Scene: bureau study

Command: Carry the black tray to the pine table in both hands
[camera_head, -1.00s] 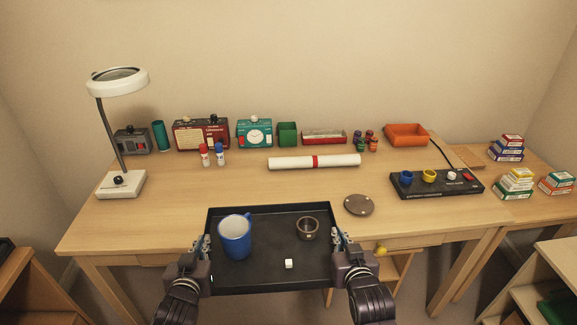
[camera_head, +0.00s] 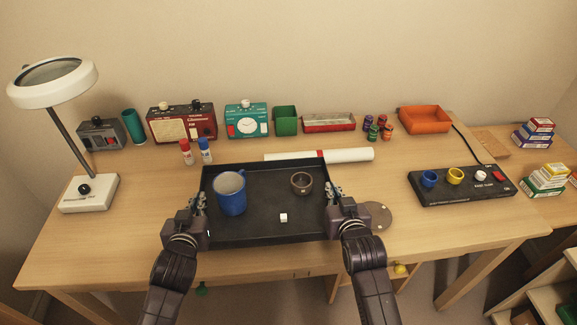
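The black tray (camera_head: 262,228) is level over the front middle of the pine table (camera_head: 110,237). A blue mug (camera_head: 231,194), a small dark bowl (camera_head: 301,183) and a white cube (camera_head: 283,217) are on it, the mug and bowl upright. My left gripper (camera_head: 200,206) is shut on the tray's left side wall. My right gripper (camera_head: 331,202) is shut on its right side wall. The fingertips are small and partly hidden by the tray's walls. I cannot tell whether the tray's underside touches the tabletop.
Behind the tray lies a white paper roll (camera_head: 345,155). A round brown disc (camera_head: 377,215) is close to my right gripper. A black switch panel (camera_head: 462,184) is on the right, a magnifier lamp (camera_head: 87,193) on the left. Radios, boxes and an orange bin (camera_head: 425,119) line the back.

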